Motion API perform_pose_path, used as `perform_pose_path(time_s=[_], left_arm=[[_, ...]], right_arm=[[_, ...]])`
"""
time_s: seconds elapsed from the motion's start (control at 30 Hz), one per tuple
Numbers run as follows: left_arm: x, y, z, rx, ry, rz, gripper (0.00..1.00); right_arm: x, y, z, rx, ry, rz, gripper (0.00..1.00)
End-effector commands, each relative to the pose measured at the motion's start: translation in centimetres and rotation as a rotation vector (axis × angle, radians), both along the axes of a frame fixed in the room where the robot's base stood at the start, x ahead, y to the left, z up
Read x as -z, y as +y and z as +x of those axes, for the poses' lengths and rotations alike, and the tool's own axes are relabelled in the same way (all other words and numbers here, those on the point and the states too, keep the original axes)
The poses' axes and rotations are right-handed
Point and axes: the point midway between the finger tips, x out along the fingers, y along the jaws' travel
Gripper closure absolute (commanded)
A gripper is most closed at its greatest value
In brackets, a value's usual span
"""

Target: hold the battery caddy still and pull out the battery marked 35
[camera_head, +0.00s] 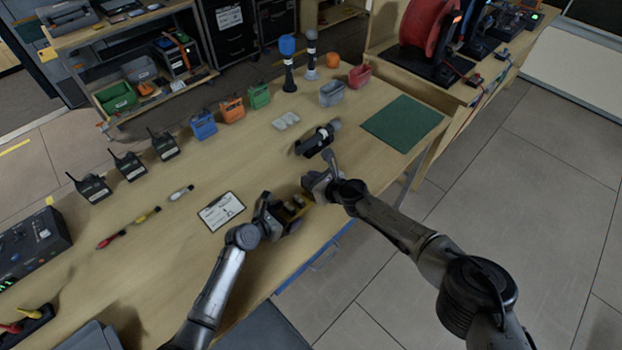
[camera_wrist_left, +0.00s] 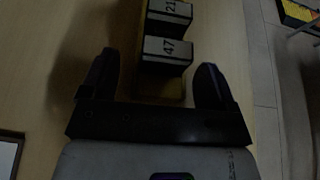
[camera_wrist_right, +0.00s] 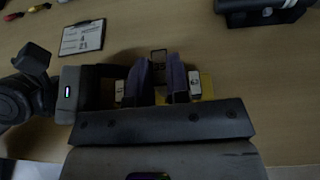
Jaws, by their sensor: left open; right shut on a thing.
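The yellow battery caddy (camera_head: 297,203) is near the table's front edge, partly hidden by my grippers. My left gripper (camera_head: 279,211) is open. In the left wrist view its fingers (camera_wrist_left: 155,80) stand on both sides of the caddy's end (camera_wrist_left: 160,100), with small gaps. Batteries marked 21 (camera_wrist_left: 170,10) and 47 (camera_wrist_left: 167,49) show there. My right gripper (camera_head: 309,184) is shut on a battery (camera_wrist_right: 159,57), between its fingertips (camera_wrist_right: 160,68) in the right wrist view. I cannot read that battery's mark. A battery seemingly marked 63 (camera_wrist_right: 194,84) sits just right of the fingers.
A clipboard (camera_head: 221,210) lies left of the caddy. A black device (camera_head: 317,140) lies beyond my right gripper. Radios (camera_head: 128,165), coloured bins (camera_head: 232,108) and a green mat (camera_head: 402,122) stand farther off. Bare table lies between the clipboard and the black device.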

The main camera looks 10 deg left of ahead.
Motion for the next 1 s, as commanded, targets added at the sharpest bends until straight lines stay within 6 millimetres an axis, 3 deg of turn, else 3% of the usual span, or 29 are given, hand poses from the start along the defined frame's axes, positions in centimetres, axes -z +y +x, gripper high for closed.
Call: perform_pose_path(time_s=[0.23,0.7,1.0], left_arm=[[-0.4,0.6,-0.9,0.000,-0.001,0.000,0.19],[-3.5,4.6,-7.2,-0.001,0.000,0.000,0.19],[-4.5,5.8,-9.2,0.000,0.001,0.001,0.19]], right_arm=[[0.0,0.0,0.0,0.000,0.000,0.000,1.00],[0.0,0.0,0.0,0.000,0.000,0.000,1.00],[0.0,0.0,0.0,0.000,0.000,0.000,1.00]])
